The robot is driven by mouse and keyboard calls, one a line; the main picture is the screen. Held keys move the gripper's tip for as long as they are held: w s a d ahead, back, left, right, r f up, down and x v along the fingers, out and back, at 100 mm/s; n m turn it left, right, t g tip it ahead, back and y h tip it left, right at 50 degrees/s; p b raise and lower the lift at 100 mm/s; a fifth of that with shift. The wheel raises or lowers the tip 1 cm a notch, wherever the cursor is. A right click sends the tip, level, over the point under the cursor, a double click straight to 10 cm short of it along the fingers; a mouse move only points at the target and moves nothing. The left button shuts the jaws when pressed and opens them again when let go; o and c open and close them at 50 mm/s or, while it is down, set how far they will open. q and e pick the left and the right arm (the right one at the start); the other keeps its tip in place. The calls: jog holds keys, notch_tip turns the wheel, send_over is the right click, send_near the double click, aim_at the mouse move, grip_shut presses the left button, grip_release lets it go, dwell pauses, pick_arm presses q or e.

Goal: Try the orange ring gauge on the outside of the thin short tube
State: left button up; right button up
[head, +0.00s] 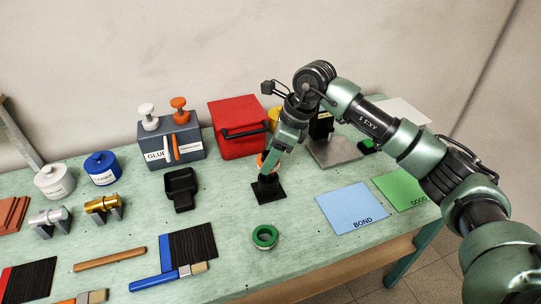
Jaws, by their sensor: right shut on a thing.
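My right gripper (265,166) reaches down from the right arm at the middle of the table and is shut on an orange thing (261,157), seemingly the orange ring gauge, mostly hidden by the fingers. Directly below is a short black upright piece (268,183) on a flat black square base (270,195). It may be the thin short tube on a stand. I cannot tell whether the orange thing touches it or is around it. My left gripper is not in view.
A red box (238,128) and a grey glue box (171,144) stand behind. A black tray (180,188) is to the left, and silver (49,219) and gold (103,205) cylinders lie on stands. A blue BOND mat (351,208) and green GOOD mat (402,189) are clear.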

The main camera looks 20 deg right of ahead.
jog(key=shift+f+b, duration=0.25)
jog(key=shift+b, duration=0.05)
jog(key=shift+r, duration=0.15)
dwell(0.6)
jog(key=shift+r+p, duration=2.15)
jog(key=shift+r, duration=1.5)
